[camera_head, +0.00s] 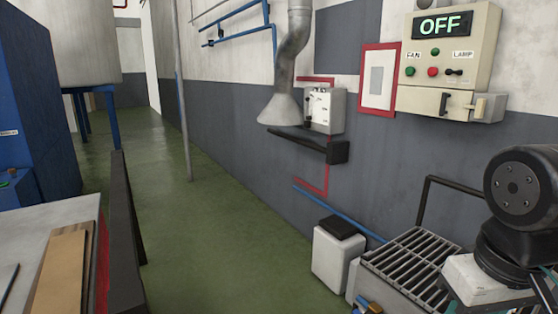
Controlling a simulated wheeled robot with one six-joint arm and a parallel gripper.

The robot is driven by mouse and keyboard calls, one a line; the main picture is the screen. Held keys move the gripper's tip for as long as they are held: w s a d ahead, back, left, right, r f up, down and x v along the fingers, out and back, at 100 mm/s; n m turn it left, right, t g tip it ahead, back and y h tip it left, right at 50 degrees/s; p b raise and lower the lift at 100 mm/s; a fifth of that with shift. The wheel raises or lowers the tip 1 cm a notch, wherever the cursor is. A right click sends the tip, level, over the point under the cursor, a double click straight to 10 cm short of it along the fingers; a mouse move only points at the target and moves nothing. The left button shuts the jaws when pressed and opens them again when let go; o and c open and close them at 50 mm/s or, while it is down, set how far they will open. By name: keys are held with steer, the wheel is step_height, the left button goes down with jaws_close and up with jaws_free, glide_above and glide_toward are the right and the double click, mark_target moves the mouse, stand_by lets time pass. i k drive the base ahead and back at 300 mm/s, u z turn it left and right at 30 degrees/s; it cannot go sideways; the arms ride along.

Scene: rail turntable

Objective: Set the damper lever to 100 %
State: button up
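A small grey box (325,110) with dark markings and a small dark knob on its left side is on the wall beside a grey duct with a flared hood (284,105). A dark bar with a block-like right end (337,152) is just below it. I cannot tell for sure which part is the damper lever, and no percentage is readable. Part of my arm shows at the lower right. My gripper is not in view.
A control panel (452,50) reads OFF, with FAN and LAMP labels; a box with a black handle (430,103) is below it. A slatted grate (410,262) and a white bin (337,258) stand below. A workbench (55,240) is at left. Green floor (215,240) between is clear.

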mark_target(307, 123)
steer(key=u, duration=0.45)
steer(key=i, duration=3.6)
steer(key=z, duration=0.4)
